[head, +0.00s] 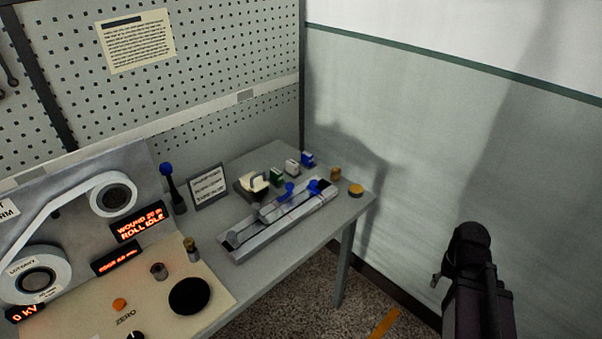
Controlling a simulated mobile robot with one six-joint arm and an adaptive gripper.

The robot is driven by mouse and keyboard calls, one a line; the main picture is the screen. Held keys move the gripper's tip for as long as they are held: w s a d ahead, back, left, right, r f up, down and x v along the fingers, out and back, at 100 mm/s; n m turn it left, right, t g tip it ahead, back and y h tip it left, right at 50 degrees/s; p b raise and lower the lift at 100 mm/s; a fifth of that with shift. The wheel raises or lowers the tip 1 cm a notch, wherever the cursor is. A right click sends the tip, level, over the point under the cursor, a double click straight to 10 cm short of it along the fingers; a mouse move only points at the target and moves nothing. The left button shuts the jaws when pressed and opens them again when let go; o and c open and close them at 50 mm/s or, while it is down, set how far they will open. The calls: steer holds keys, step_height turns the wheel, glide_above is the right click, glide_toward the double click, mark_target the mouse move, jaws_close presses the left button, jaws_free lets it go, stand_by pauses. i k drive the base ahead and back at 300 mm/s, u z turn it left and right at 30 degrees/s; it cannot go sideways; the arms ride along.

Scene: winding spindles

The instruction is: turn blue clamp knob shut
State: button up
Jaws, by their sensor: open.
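A long silver clamp fixture (275,228) lies on the right part of the grey bench. It carries a small blue knob (289,188) near its middle and a blue piece (318,186) with a dark part beside it near its far right end. I cannot tell from this view which of these blue parts is the clamp knob, or how far either is turned. A dark part of my arm stands at the lower right, well apart from the bench. My gripper's fingers do not show.
A blue-topped lever (172,190), a white sign (208,187), a cream-topped item (254,184), small green, white and blue blocks and brass cylinders stand around the fixture. A winding panel (90,215) fills the left. Floor right of the bench leg (344,265) is open, up to the wall.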

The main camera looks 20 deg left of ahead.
mark_target(288, 186)
steer(key=u, duration=0.1)
steer(key=i, duration=1)
steer(key=u, duration=0.4)
